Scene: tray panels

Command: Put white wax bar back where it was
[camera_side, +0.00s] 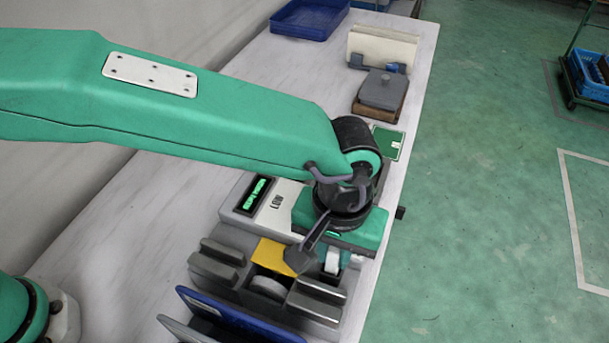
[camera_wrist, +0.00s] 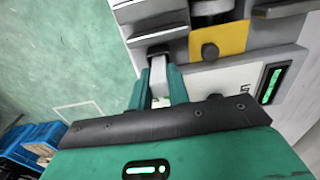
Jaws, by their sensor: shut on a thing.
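The white wax bar (camera_wrist: 158,74) is a small pale block between the two green fingers of my gripper (camera_wrist: 160,88) in the wrist view. My gripper is shut on it. The bar (camera_side: 332,262) also shows in the side view, below my wrist at the right of the grey slotted fixture (camera_side: 222,268). In the wrist view the bar's far end is close to a dark opening in the fixture's edge; I cannot tell whether it touches. My wrist hides part of this area in the side view.
A yellow plate (camera_side: 272,256) and a round grey disc (camera_side: 268,287) sit at the fixture. A device with a green display (camera_side: 257,194) reads LOW behind it. A blue panel (camera_side: 235,318) stands in front. A grey-lidded block (camera_side: 381,90) and blue tray (camera_side: 308,18) are farther back.

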